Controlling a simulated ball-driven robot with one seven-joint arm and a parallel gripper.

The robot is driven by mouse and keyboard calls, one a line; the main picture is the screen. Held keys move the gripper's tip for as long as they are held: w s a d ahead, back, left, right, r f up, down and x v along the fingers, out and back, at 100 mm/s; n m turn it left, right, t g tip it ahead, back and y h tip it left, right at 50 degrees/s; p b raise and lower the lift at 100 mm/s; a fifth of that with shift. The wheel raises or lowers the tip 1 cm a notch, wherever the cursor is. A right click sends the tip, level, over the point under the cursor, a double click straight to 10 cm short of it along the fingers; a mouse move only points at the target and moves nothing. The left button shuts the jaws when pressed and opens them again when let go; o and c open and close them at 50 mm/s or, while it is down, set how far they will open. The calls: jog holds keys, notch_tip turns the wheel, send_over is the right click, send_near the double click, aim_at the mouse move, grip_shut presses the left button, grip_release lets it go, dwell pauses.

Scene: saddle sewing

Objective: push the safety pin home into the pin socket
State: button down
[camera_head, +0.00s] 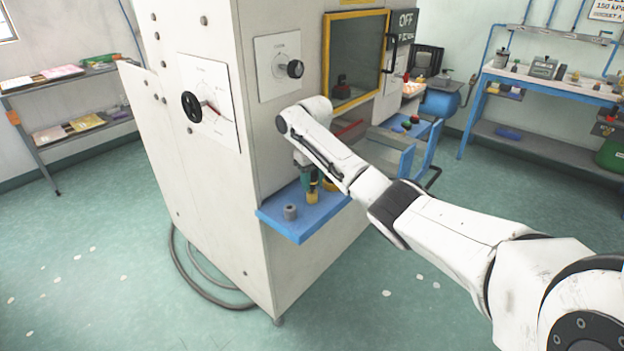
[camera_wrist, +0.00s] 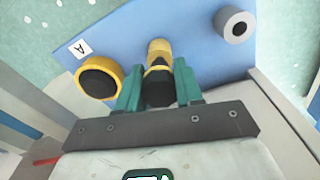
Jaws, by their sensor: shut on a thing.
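My gripper (camera_wrist: 158,88) points down over the blue shelf (camera_wrist: 190,20) on the front of the pale cabinet. Its green fingers are shut on a black and yellow piece (camera_wrist: 160,48), which I take to be the safety pin. The piece also shows in the head view (camera_head: 313,197), below my wrist. Its lower end is over or on the shelf; I cannot tell if it touches. A grey cylinder with a dark hole (camera_wrist: 235,27) stands to the right in the wrist view, apart from the piece. A yellow ring with a black centre (camera_wrist: 98,77) is to the left. Which one is the pin socket is unclear.
A white label marked A (camera_wrist: 80,48) lies beside the yellow ring. The cabinet (camera_head: 260,140) rises behind the shelf, with dials and a yellow-framed window (camera_head: 356,60). Hoses (camera_head: 205,280) lie at its foot. The floor in front is mostly free.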

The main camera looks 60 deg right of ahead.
jog(key=shift+f, duration=0.7)
jog(key=c, duration=0.7)
grip_release()
jog(key=shift+o, duration=0.2)
jog(key=shift+r, duration=0.15)
jog(key=r, duration=1)
jog(key=shift+s+a+r, duration=0.15)
jog(key=shift+s+r, duration=0.05)
jog(key=shift+r, duration=0.05)
jog(key=shift+w, duration=0.1)
